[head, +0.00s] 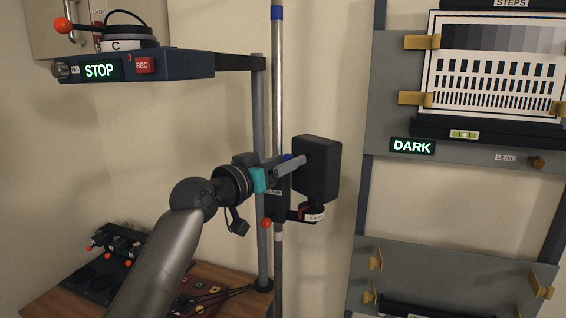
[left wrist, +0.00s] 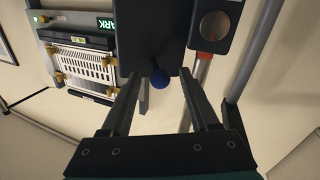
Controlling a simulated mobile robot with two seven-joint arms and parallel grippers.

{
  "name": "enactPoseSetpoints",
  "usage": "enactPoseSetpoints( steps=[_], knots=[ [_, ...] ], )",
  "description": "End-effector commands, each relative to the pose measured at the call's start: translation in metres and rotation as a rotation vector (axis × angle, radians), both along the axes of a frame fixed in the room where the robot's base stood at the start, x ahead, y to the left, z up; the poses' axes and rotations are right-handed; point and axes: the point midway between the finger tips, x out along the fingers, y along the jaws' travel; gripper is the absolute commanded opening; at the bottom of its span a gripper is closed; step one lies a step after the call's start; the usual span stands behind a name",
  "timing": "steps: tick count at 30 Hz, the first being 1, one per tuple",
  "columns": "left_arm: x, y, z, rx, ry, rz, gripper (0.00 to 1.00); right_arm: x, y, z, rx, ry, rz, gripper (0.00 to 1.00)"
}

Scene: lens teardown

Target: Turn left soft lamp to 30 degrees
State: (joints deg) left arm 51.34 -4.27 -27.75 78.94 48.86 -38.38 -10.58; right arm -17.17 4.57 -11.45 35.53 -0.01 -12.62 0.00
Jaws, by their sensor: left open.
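The soft lamp (head: 317,168) is a black box-shaped head on an upright pole (head: 278,100). A white scale ring with a red edge (head: 314,214) sits under it. My left gripper (head: 299,163) reaches in from the left, its fingers at the lamp's near side. In the left wrist view the dark lamp body (left wrist: 150,35) fills the top middle. My right gripper is not in view.
A red ball handle (head: 266,223) sits low beside the pole. A shelf with a STOP display (head: 100,70) is upper left. A chart board (head: 497,70) with a DARK display (head: 412,146) stands right. Dark equipment (head: 105,262) lies on the table lower left.

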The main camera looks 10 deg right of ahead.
Motion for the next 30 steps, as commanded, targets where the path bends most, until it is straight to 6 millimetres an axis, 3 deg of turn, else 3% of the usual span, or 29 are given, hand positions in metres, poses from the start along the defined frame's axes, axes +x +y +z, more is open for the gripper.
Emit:
enactPoseSetpoints(
  steps=[11,30],
  knots=[
    [-0.006,0.009,0.0,-0.001,-0.002,0.001,0.61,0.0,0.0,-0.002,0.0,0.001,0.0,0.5],
    [-0.066,0.081,-0.001,0.002,-0.004,0.001,0.61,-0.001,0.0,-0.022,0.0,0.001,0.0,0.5]
  ],
)
